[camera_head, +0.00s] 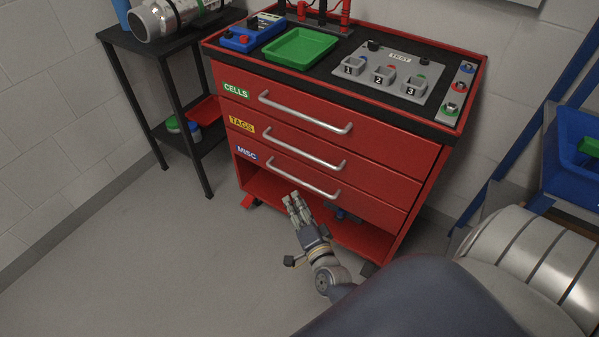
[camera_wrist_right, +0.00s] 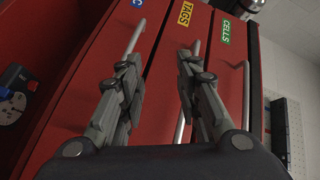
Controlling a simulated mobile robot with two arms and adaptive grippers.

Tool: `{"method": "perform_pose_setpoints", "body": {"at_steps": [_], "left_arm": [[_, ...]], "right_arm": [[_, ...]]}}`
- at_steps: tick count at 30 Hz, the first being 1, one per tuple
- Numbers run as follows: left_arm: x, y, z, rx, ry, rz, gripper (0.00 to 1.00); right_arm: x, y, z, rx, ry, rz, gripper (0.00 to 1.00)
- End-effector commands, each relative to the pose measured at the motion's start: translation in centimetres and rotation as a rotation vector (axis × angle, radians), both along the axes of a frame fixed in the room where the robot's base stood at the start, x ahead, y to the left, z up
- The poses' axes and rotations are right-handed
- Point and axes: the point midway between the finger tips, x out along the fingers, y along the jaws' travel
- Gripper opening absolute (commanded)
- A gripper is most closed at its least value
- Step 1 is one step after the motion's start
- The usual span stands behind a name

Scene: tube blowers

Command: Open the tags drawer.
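The tags drawer (camera_head: 375,178) is the middle drawer of a red cabinet, with a yellow TAGS label (camera_head: 241,125) and a silver bar handle (camera_head: 303,149). It looks shut. My right gripper (camera_head: 292,202) is in front of the cabinet, below the handles in the head view. In the right wrist view its two fingers (camera_wrist_right: 160,62) are apart with nothing between their tips. The right-hand finger covers part of the tags handle (camera_wrist_right: 196,45), and it looks apart from it. My left gripper is not in view.
The cells drawer (camera_head: 400,155) is above and the misc drawer (camera_head: 365,203) below; both look shut. A green tray (camera_head: 300,48) and a test panel (camera_head: 400,78) are on top. A black side table (camera_head: 160,48) stands left, a blue bin (camera_head: 570,165) right. Floor at left is clear.

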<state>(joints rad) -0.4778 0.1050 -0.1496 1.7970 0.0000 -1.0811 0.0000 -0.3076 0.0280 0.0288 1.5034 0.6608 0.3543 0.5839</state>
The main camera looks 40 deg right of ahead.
Motion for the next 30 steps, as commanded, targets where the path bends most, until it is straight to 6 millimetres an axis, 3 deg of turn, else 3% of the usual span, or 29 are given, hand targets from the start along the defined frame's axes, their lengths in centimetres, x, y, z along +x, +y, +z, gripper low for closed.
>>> {"method": "perform_pose_setpoints", "body": {"at_steps": [1, 6, 13, 30], "left_arm": [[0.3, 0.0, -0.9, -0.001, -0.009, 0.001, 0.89], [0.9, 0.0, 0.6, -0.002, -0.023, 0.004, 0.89], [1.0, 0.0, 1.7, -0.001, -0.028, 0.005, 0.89], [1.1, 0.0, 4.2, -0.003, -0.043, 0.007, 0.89]], "right_arm": [[0.3, -0.9, 0.0, 0.043, -0.067, -0.034, 0.31], [0.6, -3.2, 3.4, 0.152, -0.231, -0.111, 0.31], [1.2, -4.4, 5.2, 0.195, -0.296, -0.139, 0.31], [9.6, -7.8, 6.4, 0.192, -0.291, -0.137, 0.31]]}}
